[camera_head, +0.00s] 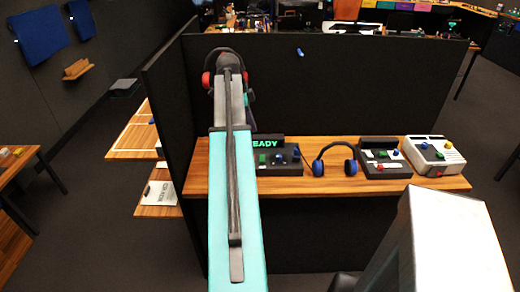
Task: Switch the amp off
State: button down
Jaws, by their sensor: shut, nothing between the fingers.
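Three control units stand on a wooden shelf (325,188); I cannot tell which one is the amp. The left one is a dark unit (284,168) with a lit green display ending in "EADY", with green and blue controls below it. The middle one is a dark unit (381,171) with a pale strip and red, blue and green parts. Switch positions are too small to read. My teal and grey arm covers the left of the shelf. My gripper does not show.
Blue headphones (351,167) stand between the left and middle units. Red headphones (206,83) show behind my arm's far end. A dark partition (350,90) rises behind the shelf. A large pale metallic block (445,245) fills the lower right.

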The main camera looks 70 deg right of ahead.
jog(key=shift+f, duration=0.1)
jog(key=p, duration=0.3)
send_over(262, 157)
jog(key=a, duration=0.1)
jog(key=shift+w+f, duration=0.2)
jog(key=shift+f, duration=2.2)
jog(key=shift+w+f, duration=0.15)
jog(key=shift+f, duration=2.25)
jog(key=shift+w+d+f+p, duration=0.15)
jog(key=shift+f+p, duration=0.2)
jog(key=shift+f, duration=0.6)
jog(key=shift+d+f+p, duration=0.1)
jog(key=shift+f+p, duration=0.2)
jog(key=shift+f, duration=0.6)
jog(key=shift+f, duration=0.1)
